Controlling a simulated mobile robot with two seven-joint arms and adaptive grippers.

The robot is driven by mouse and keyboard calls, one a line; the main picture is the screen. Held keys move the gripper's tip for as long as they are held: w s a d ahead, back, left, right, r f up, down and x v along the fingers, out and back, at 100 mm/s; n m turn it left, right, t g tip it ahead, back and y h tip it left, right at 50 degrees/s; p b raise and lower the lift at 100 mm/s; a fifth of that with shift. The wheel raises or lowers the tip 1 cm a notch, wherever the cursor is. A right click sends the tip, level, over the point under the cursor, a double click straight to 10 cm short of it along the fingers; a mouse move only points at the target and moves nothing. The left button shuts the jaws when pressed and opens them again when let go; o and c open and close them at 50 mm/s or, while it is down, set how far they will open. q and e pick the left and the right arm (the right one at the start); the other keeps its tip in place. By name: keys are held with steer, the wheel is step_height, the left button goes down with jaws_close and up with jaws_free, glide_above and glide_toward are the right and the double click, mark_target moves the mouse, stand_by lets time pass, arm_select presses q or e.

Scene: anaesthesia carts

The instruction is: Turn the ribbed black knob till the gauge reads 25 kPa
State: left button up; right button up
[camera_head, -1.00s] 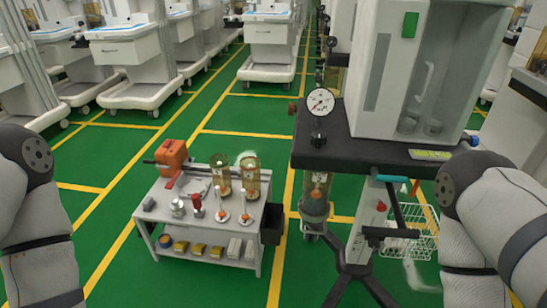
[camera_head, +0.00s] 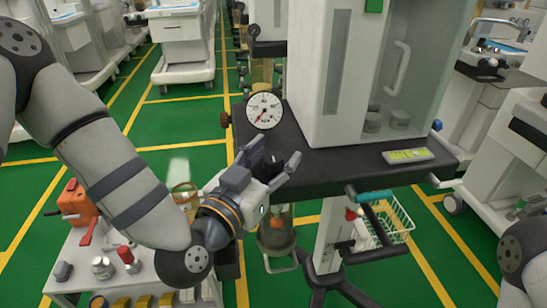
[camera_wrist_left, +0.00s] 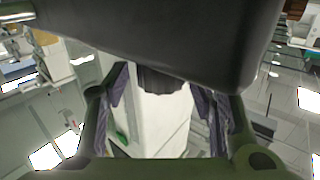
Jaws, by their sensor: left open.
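The round white gauge (camera_head: 264,110) stands at the front left corner of the black cart top. Its needle points to the lower left; I cannot read the figures. The ribbed black knob (camera_head: 273,161) is just below the gauge, partly hidden by my left gripper (camera_head: 277,157). The gripper is open, with one finger on each side of the knob in the head view. In the left wrist view, the dark ribbed knob (camera_wrist_left: 162,80) shows between the two purple-padded fingers, with gaps beside it. My right gripper is out of view.
The black cart top (camera_head: 330,170) bears a tall white cabinet (camera_head: 345,80). A brown knob (camera_head: 225,119) sticks out left of the gauge. A low side table (camera_head: 75,285) with an orange device (camera_head: 78,204) stands lower left, under my left arm. A wire basket (camera_head: 395,220) hangs at right.

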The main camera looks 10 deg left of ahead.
arm_select(q)
steer(key=shift+w, duration=0.1)
steer(key=shift+c, duration=0.2)
steer(key=c, duration=1.1)
steer(key=shift+c, duration=0.2)
